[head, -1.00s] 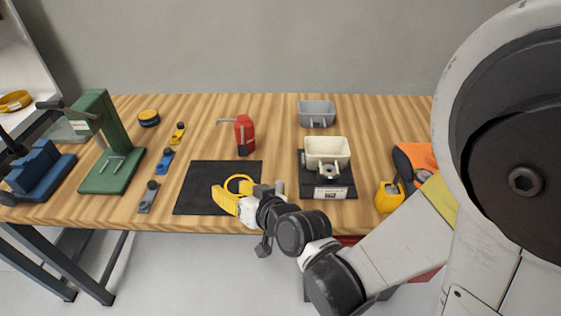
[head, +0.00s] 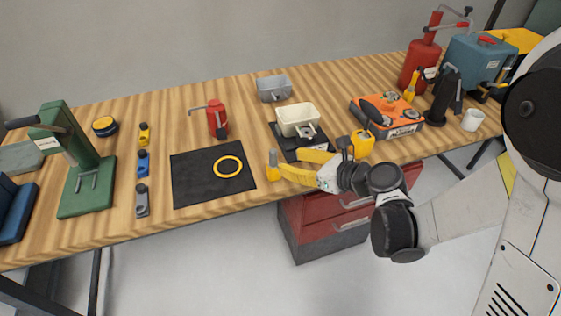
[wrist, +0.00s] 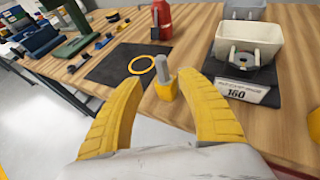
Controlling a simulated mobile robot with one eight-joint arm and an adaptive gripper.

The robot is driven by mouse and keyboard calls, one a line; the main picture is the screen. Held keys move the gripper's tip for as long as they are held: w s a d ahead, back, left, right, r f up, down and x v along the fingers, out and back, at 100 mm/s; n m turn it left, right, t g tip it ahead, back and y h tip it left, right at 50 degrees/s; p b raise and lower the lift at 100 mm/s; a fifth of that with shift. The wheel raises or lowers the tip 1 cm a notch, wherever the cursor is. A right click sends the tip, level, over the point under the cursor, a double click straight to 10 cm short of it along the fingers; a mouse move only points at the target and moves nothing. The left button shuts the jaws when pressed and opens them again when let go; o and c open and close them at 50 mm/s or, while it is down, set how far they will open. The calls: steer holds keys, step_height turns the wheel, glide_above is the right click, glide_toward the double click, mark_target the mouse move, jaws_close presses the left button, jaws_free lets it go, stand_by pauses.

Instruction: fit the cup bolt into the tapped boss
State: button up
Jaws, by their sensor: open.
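The cup bolt (head: 272,165) has a yellow block-like head and a grey shank. It stands upright on the table's front part, right of the black mat; it also shows in the wrist view (wrist: 166,84). My gripper (head: 289,161) is open, its two yellow fingers pointing at the bolt. In the wrist view the bolt appears between the fingertips; I cannot tell whether it is between them or just beyond. The tapped boss (wrist: 243,60) is a dark-holed ring on the front of the cream bucket. It is small and partly unclear in the head view (head: 307,132).
The cream bucket (head: 297,116) stands on a dark plate labelled 160. A black mat (head: 190,178) holds a yellow ring (head: 227,167). A grey bucket (head: 274,88) and a red bottle-like tool (head: 217,120) stand behind. An orange case (head: 400,122) lies right. Bare wood surrounds the bolt.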

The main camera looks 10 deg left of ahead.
mark_target(276, 155)
steer(key=b+x, duration=0.2)
steer(key=x, duration=0.6)
steer(key=shift+w+r+b, duration=0.2)
steer(key=shift+b, duration=0.1)
steer(key=shift+d, duration=0.1)
jaws_close()
